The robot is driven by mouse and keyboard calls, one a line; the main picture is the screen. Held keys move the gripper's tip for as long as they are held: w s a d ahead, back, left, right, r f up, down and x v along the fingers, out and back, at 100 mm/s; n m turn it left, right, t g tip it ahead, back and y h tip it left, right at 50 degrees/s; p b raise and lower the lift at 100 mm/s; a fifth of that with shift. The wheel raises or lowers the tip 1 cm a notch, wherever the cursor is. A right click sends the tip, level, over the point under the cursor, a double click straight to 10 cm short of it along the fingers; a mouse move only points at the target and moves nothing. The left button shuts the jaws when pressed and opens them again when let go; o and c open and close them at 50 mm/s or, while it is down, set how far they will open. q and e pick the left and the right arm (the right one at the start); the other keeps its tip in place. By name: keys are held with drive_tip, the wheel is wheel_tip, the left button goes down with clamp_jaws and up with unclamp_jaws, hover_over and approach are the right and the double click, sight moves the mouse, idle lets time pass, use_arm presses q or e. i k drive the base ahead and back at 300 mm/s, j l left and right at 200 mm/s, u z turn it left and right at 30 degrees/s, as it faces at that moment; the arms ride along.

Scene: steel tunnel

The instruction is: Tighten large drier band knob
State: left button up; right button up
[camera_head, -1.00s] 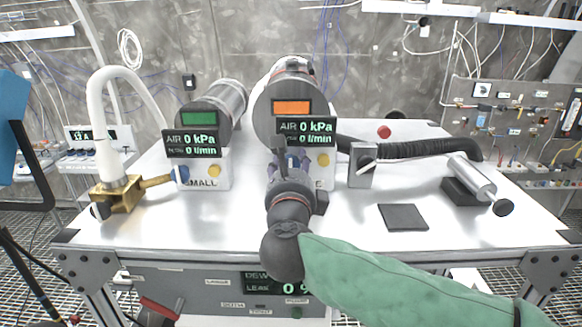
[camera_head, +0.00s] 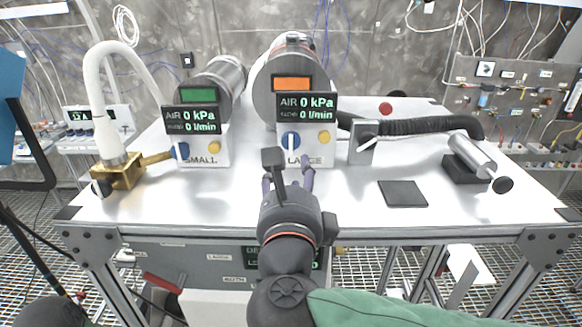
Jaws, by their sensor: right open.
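The large drier (camera_head: 264,88) is a grey metal cylinder at the back middle of the table, with an orange screen on its face. A clamp band (camera_head: 298,42) with a reddish part runs over its top; I cannot make out a knob there. Its white front panel (camera_head: 318,158), marked LARGE, carries a blue knob (camera_head: 291,141) with a white pointer and a yellow knob (camera_head: 324,137). My right gripper (camera_head: 287,180) is open and empty in front of this panel, over the table. Its fingers point at the panel's lower part. My left gripper is not in view.
The small drier (camera_head: 228,82) stands to the left. A brass fitting with a white hose (camera_head: 117,172) is at the left. A black hose (camera_head: 425,126), a dark pad (camera_head: 403,193) and a metal cylinder (camera_head: 472,156) lie to the right. The front middle tabletop is mostly clear.

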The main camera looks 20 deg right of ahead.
sight(366, 141)
drive_tip(key=k+j, duration=0.2)
drive_tip(key=k, duration=0.3)
drive_tip(key=k+j, duration=0.2)
drive_tip(key=k, duration=0.25)
